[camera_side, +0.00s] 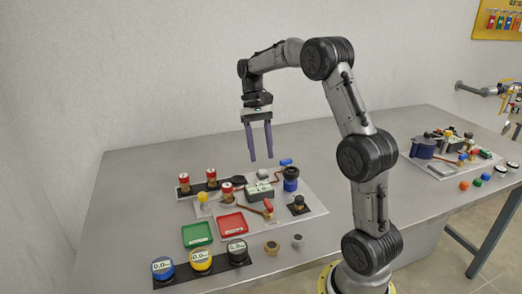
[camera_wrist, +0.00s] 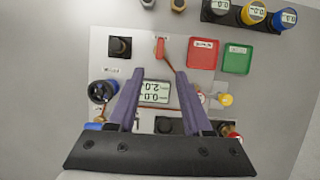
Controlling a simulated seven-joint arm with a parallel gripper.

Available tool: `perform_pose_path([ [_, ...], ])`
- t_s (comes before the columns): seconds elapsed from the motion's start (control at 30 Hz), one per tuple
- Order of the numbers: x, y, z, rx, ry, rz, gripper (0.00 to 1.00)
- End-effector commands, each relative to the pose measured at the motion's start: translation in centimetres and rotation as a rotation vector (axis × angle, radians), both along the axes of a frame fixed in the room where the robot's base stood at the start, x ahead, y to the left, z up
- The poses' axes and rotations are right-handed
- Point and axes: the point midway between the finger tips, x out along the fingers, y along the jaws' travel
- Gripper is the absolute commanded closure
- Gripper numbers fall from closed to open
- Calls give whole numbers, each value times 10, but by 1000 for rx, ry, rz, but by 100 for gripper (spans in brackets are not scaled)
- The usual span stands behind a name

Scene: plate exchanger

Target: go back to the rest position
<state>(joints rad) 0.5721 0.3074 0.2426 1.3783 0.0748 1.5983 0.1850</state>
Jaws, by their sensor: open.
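My gripper (camera_side: 259,156) is open and empty, its two purple fingers pointing down and held in the air above the plate exchanger panel (camera_side: 315,205). In the wrist view my gripper (camera_wrist: 158,84) spreads its fingers on either side of a digital display (camera_wrist: 155,93), with nothing between them but the view of the panel below. The display also shows in the side view (camera_side: 259,192). My fingers and the dark gripper body hide the near part of the panel in the wrist view.
A red tray (camera_side: 232,225) and a green tray (camera_side: 197,235) lie in front. Round gauges (camera_side: 201,260) sit on a black strip at the table's front left. Red-topped valves (camera_side: 184,181) stand at the panel's back left. A second equipment panel (camera_side: 455,152) is at right. The back-left table is clear.

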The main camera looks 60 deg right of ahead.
Motion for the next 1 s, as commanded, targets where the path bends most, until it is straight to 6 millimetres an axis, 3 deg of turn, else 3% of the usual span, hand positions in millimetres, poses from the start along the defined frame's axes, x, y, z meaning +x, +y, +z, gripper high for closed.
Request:
perform_pose_path([
  [0.17,3,6,2,-4,-6,17,50],
  [0.27,8,22,26,-35,-58,62,50],
  [0.43,-15,78,74,-92,-166,180,50],
  [0.6,-55,128,99,-155,-312,316,50],
  [0.8,-109,169,99,-220,-510,476,50],
  [1.0,-156,190,70,-278,-709,625,50],
])
